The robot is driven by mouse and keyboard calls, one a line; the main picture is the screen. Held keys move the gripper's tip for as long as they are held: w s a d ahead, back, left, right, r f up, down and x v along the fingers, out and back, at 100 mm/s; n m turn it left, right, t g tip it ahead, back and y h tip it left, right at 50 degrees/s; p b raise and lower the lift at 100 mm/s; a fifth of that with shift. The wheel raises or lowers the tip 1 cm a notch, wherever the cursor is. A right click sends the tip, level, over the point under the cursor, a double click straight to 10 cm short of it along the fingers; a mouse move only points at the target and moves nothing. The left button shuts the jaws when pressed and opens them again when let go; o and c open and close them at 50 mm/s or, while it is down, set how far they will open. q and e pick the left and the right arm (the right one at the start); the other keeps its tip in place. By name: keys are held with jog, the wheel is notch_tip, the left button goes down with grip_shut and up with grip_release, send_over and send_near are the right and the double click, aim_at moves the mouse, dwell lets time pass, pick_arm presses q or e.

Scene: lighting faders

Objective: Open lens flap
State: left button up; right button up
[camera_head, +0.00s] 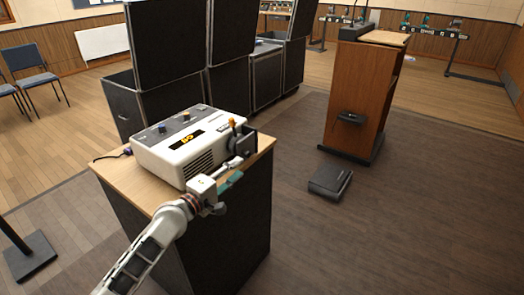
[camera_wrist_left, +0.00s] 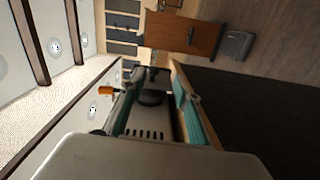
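In the left wrist view the orange tab (camera_wrist_left: 106,90) stands at the left, and the dark lens part (camera_wrist_left: 152,90) shows between the fingers. My left gripper (camera_head: 238,165) is beside the projector's front right end. Its teal-padded fingers (camera_wrist_left: 158,105) are apart, with no clear grip on anything. Contact with the flap cannot be told. My right gripper is not in view.
Black cases (camera_head: 228,88) stand behind the projector. A wooden lectern (camera_head: 357,95) stands at the back right, with a black box (camera_head: 330,180) on the floor before it. Blue chairs (camera_head: 32,75) are at the far left.

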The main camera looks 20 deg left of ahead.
aim_at(246, 154)
pick_arm(q)
jog(key=shift+n, duration=0.3)
jog(key=x, duration=0.2)
jog(key=b+x, duration=0.1)
jog(key=x, duration=0.1)
jog(key=r+x, duration=0.1)
jog(key=x, duration=0.2)
jog(key=shift+w+a+b, duration=0.15)
jog(key=shift+a+b, duration=0.15)
jog(key=shift+a, duration=0.05)
jog(key=shift+w+d, duration=0.15)
jog(key=shift+w, duration=0.25)
jog(key=shift+r, duration=0.1)
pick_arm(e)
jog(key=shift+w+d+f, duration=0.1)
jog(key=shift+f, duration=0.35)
pick_arm(q)
grip_shut()
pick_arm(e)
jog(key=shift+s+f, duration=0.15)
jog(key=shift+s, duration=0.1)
